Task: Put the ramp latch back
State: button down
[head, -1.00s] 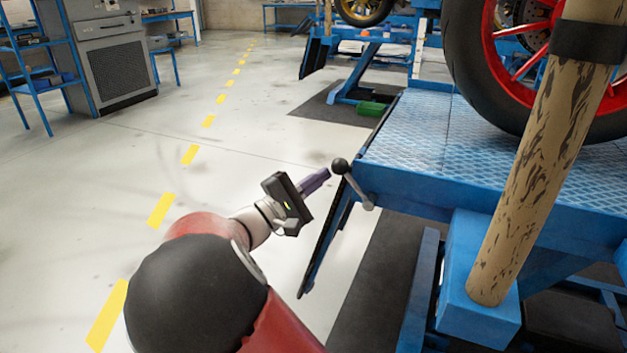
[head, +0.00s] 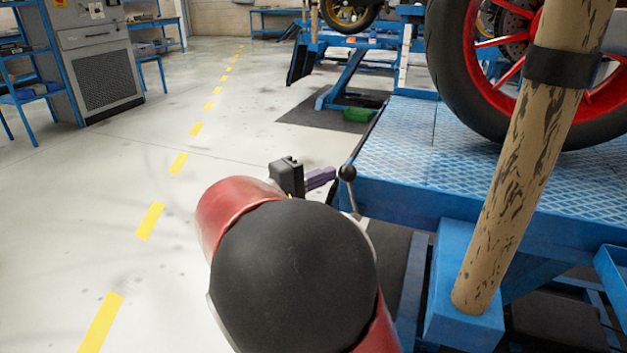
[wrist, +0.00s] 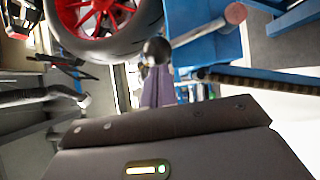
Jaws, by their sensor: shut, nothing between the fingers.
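The ramp latch is a grey lever with a black ball knob (head: 347,172), at the near left corner of the blue lift platform (head: 400,150). My gripper (head: 330,174) has purple fingers, shut and empty, to the left of the knob. The fingers (wrist: 157,84) also show in the wrist view. Whether they touch the knob I cannot tell.
A motorcycle wheel (head: 478,55) with a red rim stands on the platform. A tan post (head: 515,190) rises from a blue block at the right. Open floor with a yellow dashed line (head: 150,221) lies to the left. A grey cabinet (head: 100,65) stands far left.

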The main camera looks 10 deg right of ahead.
aim_at(344, 170)
jog(key=shift+s+d+r+m+y+b, duration=0.25)
jog(key=shift+s+d+r+m+y, duration=0.15)
jog(key=shift+d+m, duration=0.2)
jog(key=shift+s+d+r+m+y+b, duration=0.3)
jog(key=shift+s+d+m+y, duration=0.2)
jog(key=shift+d+m, duration=0.1)
jog(key=shift+w+a+g, duration=0.1)
jog(key=shift+g, duration=0.2)
